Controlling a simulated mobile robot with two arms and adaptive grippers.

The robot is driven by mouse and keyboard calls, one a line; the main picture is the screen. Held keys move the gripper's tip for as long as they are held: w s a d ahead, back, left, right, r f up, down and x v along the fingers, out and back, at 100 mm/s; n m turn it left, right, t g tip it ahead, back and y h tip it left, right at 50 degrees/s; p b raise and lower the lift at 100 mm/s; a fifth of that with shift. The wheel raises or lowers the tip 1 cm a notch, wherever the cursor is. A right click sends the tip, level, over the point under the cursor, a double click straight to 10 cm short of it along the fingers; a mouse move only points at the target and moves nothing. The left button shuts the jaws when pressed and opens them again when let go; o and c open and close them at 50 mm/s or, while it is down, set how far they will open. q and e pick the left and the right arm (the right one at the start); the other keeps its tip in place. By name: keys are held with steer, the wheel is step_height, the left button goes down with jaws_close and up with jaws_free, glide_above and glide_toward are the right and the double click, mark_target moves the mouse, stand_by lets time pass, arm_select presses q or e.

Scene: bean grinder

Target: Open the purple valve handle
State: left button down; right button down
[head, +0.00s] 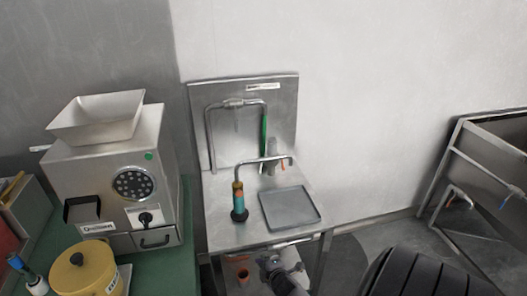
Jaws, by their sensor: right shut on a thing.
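I cannot make out any purple valve handle in the head view. My right gripper (268,264) is at the front of the steel table (225,236), just below its front edge. It is small, dark and partly hidden. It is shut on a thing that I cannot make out. An orange-red fitting (243,275) shows under the table, left of the gripper and apart from it. My left gripper is not in view.
On the steel table stand a tap with a teal and orange body (238,200) and a grey tray (290,208). A grinder (110,185) and a yellow tub (85,272) stand on a green surface at left. A steel sink (490,145) is at right.

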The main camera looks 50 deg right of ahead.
steer(key=shift+a+f+n+g+h+b, duration=0.15)
steer(key=shift+f+n+g+h+b, duration=0.25)
steer(key=shift+f+n+b, duration=0.15)
steer(key=c, duration=1.7)
jaws_free()
steer(key=shift+o, duration=0.3)
steer(key=v, duration=1.2)
